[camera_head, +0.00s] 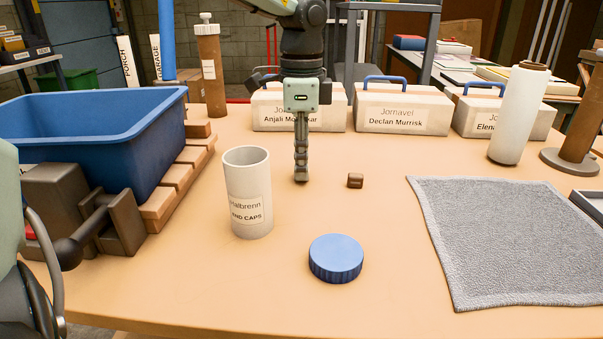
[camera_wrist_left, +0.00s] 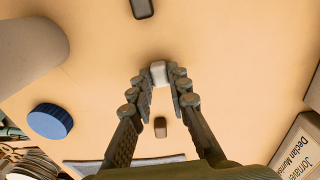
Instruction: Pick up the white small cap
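The small white cap (camera_wrist_left: 158,73) stands on the tan table between the fingertips of my left gripper in the left wrist view. It is hidden in the head view. My left gripper (camera_head: 301,178) points straight down in the head view, its tips close to the table. In the left wrist view its two fingers (camera_wrist_left: 160,76) are apart, on either side of the cap, with a narrow gap. Whether they touch the cap is hard to tell. I cannot make out my right gripper.
A small brown block (camera_head: 355,181) is right of the gripper. A white labelled tube (camera_head: 248,195) and a blue lid (camera_head: 336,257) stand in front. A blue bin (camera_head: 95,130) is at left, a grey cloth (camera_head: 500,240) at right, labelled boxes (camera_head: 402,108) behind.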

